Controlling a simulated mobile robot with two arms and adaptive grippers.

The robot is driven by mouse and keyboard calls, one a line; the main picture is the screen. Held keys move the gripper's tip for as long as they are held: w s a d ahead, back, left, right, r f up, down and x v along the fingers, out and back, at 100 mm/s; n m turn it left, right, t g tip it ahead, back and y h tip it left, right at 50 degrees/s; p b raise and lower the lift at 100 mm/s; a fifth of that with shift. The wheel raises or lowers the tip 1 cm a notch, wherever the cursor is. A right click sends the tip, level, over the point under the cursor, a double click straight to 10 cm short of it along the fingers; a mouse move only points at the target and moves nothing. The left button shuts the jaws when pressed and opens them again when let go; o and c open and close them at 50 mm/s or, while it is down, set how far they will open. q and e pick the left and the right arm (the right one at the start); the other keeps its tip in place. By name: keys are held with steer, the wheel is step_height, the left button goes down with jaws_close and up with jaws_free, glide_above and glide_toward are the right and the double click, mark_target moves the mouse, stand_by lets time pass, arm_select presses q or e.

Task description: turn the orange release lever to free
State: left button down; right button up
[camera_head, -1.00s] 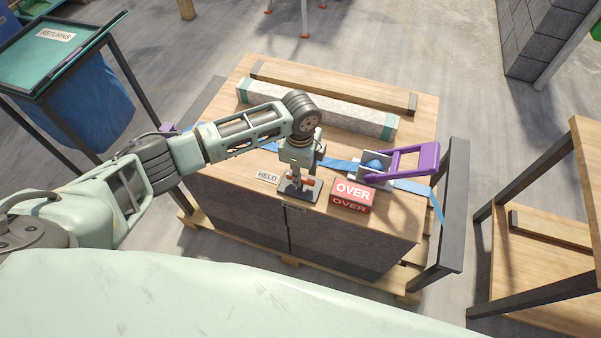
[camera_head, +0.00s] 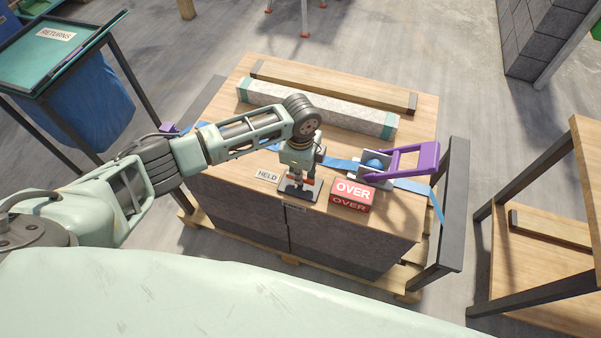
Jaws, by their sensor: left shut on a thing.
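The orange release lever (camera_head: 303,181) sits on a small dark plate (camera_head: 299,194) at the front edge of the crate top. It is mostly hidden by my left gripper (camera_head: 300,186), which points down at it from above. My left gripper is shut on the lever; only small orange bits show around its fingers, so the lever's exact angle is hard to tell. A white sign reading HELD (camera_head: 267,176) lies just left of the plate. My right gripper is not in view.
A red OVER block (camera_head: 352,193) stands close right of the plate. Behind it are a blue strap (camera_head: 340,164) and a purple-handled ratchet (camera_head: 413,160). A long grey bar (camera_head: 320,108) lies farther back. A RETURNS stand (camera_head: 57,55) is at far left.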

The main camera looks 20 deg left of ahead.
arm_select(q)
steer(key=n+p, duration=0.1)
steer(key=p, duration=0.1)
steer(key=n+p, duration=0.1)
steer(key=n, duration=0.1)
steer(key=shift+r+p, duration=0.25)
steer(key=shift+p, duration=0.1)
steer(key=n+p, duration=0.4)
steer(key=n, duration=0.1)
steer(key=shift+n, duration=0.4)
steer(key=n+p, duration=0.3)
steer(key=n, duration=0.1)
steer(key=shift+f+n, duration=0.1)
steer(key=shift+n, duration=0.2)
steer(key=shift+f+n+p, duration=0.1)
steer(key=shift+n+p, duration=0.8)
steer(key=shift+n, duration=1.3)
steer(key=c, duration=1.8)
jaws_free()
